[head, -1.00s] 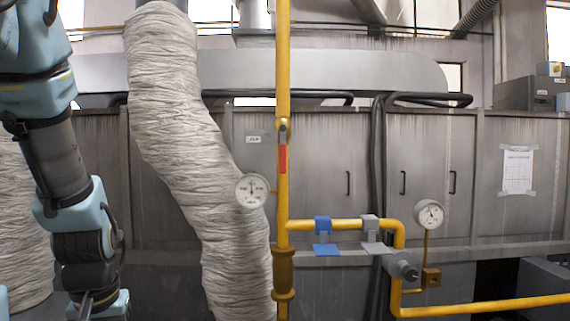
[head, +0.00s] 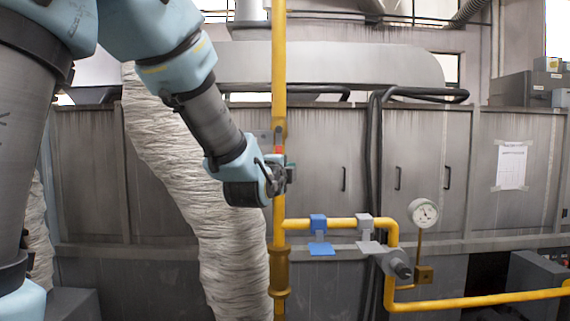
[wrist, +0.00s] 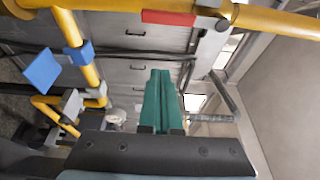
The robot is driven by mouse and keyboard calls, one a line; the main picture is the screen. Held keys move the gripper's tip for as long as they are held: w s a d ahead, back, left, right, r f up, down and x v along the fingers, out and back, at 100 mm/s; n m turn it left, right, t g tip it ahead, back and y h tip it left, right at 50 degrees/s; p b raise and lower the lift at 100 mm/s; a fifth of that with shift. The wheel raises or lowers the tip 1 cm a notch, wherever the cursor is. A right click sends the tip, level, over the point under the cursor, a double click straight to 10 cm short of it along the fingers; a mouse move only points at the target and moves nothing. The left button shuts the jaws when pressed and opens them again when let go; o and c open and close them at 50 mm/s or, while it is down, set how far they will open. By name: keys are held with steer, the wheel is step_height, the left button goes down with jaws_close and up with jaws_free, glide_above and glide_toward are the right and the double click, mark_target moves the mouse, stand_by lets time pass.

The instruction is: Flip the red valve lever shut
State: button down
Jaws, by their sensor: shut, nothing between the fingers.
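The red valve lever (head: 278,150) is on the vertical yellow pipe and is mostly hidden behind my wrist in the head view. In the wrist view the red lever (wrist: 168,17) lies along the pipe, parallel to it, with its grey pivot at its right end. My gripper (head: 290,173) is beside the pipe at about the lever's lower end in the head view. In the wrist view its green fingers (wrist: 160,76) are together and empty, with a gap in the picture between them and the lever.
A gauge (head: 423,214) stands further right. A wrapped duct (head: 222,255) runs left of the pipe, with grey cabinets (head: 330,140) behind.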

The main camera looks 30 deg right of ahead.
mark_target(279, 150)
steer(key=shift+w, duration=0.1)
steer(key=w+d+p, duration=0.3)
steer(key=w+p, duration=0.3)
steer(key=w, duration=0.2)
steer(key=shift+w+d+p, duration=0.15)
steer(key=shift+w+p, duration=0.25)
steer(key=shift+f, duration=0.1)
stand_by(0.4)
